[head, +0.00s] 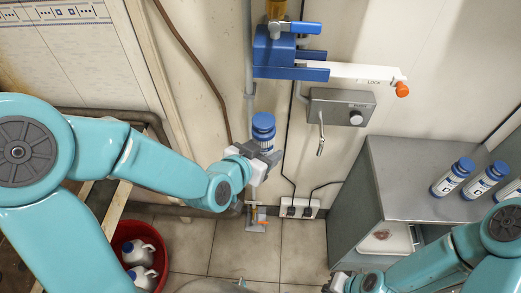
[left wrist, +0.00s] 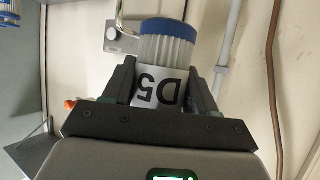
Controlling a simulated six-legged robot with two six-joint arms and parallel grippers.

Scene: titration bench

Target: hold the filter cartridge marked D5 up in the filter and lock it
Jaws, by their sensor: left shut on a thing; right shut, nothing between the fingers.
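The filter cartridge marked D5 (head: 263,127) has a blue cap and a white label. My left gripper (head: 258,158) is shut on it and holds it upright in the air. In the left wrist view the cartridge (left wrist: 167,45) sits between both fingers, with "D5" upside down in the picture. The blue filter head (head: 270,55) is on the wall, above the cartridge in the head view, with a visible gap between them. A white lever (head: 350,73) marked LOCK reaches right from the head to an orange knob (head: 402,89). My right gripper (head: 336,283) is shut and empty at the bottom edge.
A grey wall box (head: 340,107) with a knob and a hanging bent tube is right of the cartridge. Several blue-capped cartridges (head: 452,177) stand on the grey cabinet top (head: 405,160). A red tub (head: 151,252) with white jugs is on the floor.

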